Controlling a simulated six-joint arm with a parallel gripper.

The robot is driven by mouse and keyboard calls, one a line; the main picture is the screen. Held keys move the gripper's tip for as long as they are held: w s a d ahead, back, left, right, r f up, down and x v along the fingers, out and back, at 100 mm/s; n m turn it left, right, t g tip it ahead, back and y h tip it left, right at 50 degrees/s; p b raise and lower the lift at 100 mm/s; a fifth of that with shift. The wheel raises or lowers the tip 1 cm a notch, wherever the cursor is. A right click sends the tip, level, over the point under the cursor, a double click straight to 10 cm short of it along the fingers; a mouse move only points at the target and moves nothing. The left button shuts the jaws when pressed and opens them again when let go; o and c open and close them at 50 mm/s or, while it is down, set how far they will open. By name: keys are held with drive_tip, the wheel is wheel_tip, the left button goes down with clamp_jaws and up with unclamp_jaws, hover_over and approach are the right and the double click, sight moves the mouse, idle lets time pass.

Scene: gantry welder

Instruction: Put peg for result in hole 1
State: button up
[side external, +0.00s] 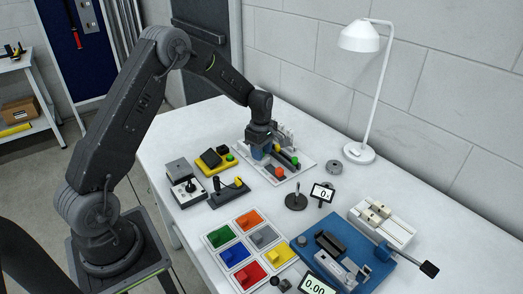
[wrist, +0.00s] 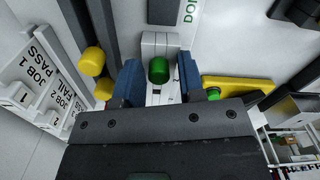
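In the wrist view, a green peg (wrist: 158,70) lies between the two blue fingers of my gripper (wrist: 160,88), with a gap on either side. A light grey grooved block (wrist: 160,43) is beneath and beyond it. At left, a white board (wrist: 48,92) carries JOB 1 and JOB 2 labels with PASS and FAIL; the numbered end (wrist: 14,96) is partly cut off and the holes are unclear. Two yellow pegs (wrist: 92,61) stand beside it. In the side view, my gripper (side external: 258,153) is low over the white plate (side external: 256,172); the green peg is not distinguishable there.
A yellow box with a green button (side external: 230,157) is close to the left of the plate.

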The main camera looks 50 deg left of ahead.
drive_tip(key=shift+o, duration=1)
drive_tip(key=shift+r, duration=0.1)
wheel_tip(320, 180, up, 14)
